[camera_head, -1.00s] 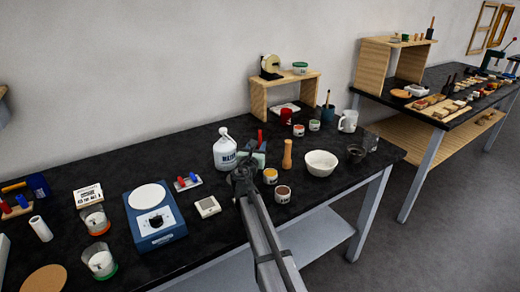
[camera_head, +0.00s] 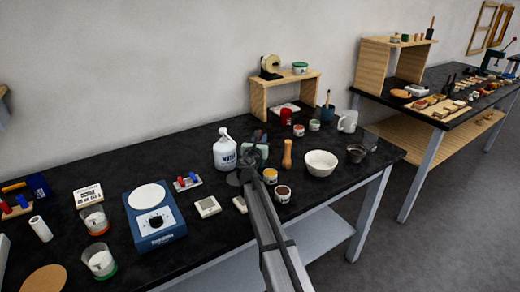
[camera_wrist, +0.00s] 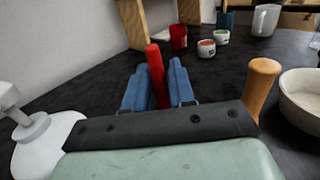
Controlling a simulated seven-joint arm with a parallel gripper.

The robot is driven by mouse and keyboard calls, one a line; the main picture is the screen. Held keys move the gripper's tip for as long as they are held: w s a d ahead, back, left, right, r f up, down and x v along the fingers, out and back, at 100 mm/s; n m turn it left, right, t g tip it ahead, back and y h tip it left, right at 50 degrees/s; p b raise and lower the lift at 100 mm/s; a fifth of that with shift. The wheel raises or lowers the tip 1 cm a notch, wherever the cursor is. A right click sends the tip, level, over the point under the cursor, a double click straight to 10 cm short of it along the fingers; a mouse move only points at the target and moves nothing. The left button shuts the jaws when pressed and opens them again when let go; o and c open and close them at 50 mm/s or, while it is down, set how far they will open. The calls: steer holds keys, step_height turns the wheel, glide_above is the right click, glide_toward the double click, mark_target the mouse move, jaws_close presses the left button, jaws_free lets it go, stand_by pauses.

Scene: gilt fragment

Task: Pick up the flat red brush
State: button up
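In the wrist view, the flat red brush (camera_wrist: 156,72) shows as a narrow red upright shape between my gripper's two blue fingers (camera_wrist: 158,85). It reaches past the fingertips and leans slightly left at its top. It lies close to the left finger, with at most a thin gap on the right. I cannot tell whether the fingers press on it. In the head view, my gripper (camera_head: 259,138) is over the black table, right of a white jug and left of a wooden pestle-like handle. There the brush is hidden or too dark to make out.
The white jug (camera_head: 225,150) stands close on the left. The wooden handle (camera_head: 287,154), a white bowl (camera_head: 320,163) and small jars (camera_head: 282,194) stand on the right. A wooden shelf (camera_head: 258,98) stands behind. A blue scale (camera_head: 155,222) is farther left.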

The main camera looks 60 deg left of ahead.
jaws_close()
